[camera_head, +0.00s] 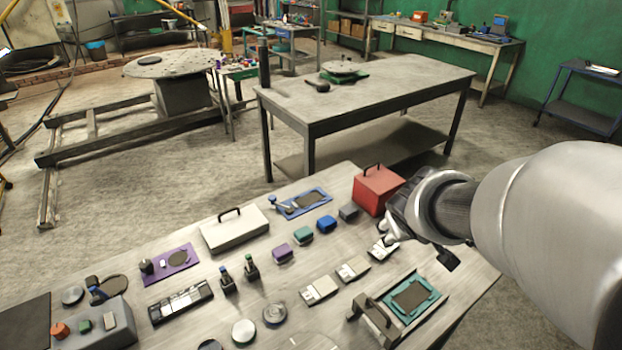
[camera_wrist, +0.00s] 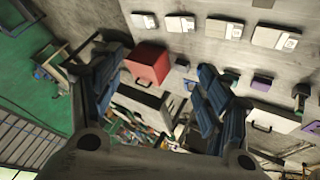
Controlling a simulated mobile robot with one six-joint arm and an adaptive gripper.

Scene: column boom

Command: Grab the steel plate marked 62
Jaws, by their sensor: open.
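Several small pale grey plates with light labels lie in a row on the near workbench. In the head view I see a front plate (camera_head: 320,289), a middle plate (camera_head: 352,268) and a far plate (camera_head: 383,248) partly beside my gripper. The wrist view shows plates along the top, including one at the right (camera_wrist: 275,37) and one at the left (camera_wrist: 143,20). Their markings are too small to read, so I cannot tell which is 62. My gripper (camera_head: 417,243) is open and empty above the bench's right part; its two blue-padded fingers are apart in the wrist view (camera_wrist: 162,72).
A red box (camera_head: 377,190) with a handle stands close behind my gripper. A teal tray (camera_head: 411,297) with a bracket lies at the bench's right edge. A cream case (camera_head: 234,229), small coloured blocks and round discs cover the rest. A grey table (camera_head: 400,85) stands behind.

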